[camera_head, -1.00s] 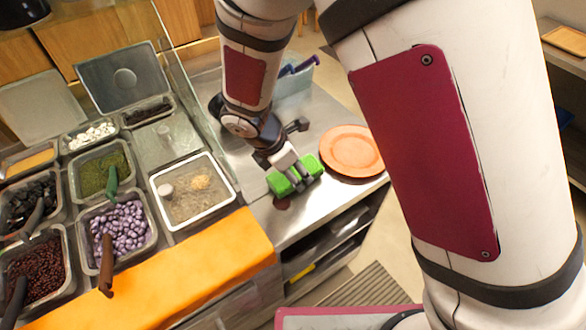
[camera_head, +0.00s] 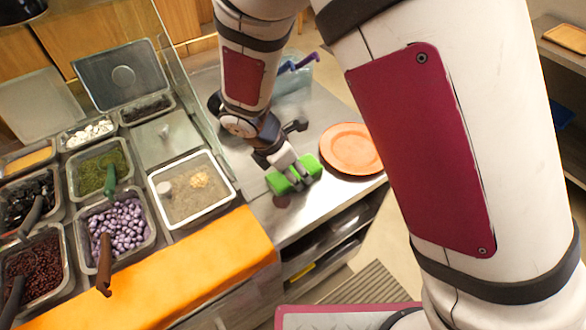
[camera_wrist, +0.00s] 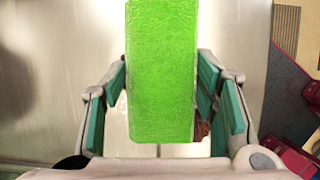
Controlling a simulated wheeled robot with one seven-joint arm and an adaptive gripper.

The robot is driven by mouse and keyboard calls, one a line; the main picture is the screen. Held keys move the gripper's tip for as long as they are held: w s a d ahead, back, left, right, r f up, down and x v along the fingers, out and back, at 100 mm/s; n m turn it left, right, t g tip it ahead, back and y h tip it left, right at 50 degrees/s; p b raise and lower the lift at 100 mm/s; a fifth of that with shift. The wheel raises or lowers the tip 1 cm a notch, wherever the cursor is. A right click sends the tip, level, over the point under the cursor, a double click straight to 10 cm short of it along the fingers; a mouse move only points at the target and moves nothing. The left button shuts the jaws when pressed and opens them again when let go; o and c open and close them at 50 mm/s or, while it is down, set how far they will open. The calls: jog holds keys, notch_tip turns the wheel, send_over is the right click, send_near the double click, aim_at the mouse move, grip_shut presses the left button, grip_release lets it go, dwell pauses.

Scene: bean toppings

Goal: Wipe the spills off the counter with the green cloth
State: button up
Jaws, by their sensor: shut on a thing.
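The green cloth (camera_head: 278,184) is a bright block-like piece on the steel counter (camera_head: 318,200), between the plate and the topping trays. My gripper (camera_head: 292,178) is shut on it from above. In the wrist view the cloth (camera_wrist: 162,70) lies between the two fingers of my gripper (camera_wrist: 163,105) and reaches past them. A small dark red spill (camera_head: 281,202) shows on the counter just in front of the cloth. A dark red patch (camera_wrist: 203,131) also shows beside the cloth in the wrist view. The cloth and gripper hide the counter beneath them.
An orange plate (camera_head: 350,148) sits right of the cloth, close to the counter's edge. Trays of toppings stand left, with a square pan (camera_head: 217,206) nearest. A clear bin (camera_head: 296,80) with purple-handled items is behind. An orange board (camera_head: 190,275) runs along the front.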

jog(key=shift+w+a+b, duration=0.35)
jog(key=shift+w+a, duration=0.3)
jog(key=shift+w, duration=0.35)
jog(key=shift+w+a+b, duration=0.3)
jog(key=shift+w+a, duration=0.35)
jog(key=shift+w, duration=0.3)
jog(key=shift+s+d+p, duration=0.3)
jog(key=shift+s+d, duration=0.15)
jog(key=shift+s, duration=0.25)
jog(key=shift+s+d+p, duration=0.25)
jog(key=shift+s+d, duration=0.25)
jog(key=shift+s, duration=0.25)
jog(key=shift+s+d+p, duration=0.3)
jog(key=shift+s+d, duration=0.15)
jog(key=shift+s, duration=0.25)
jog(key=shift+r+p, duration=2.4)
jog(key=shift+r, duration=1.6)
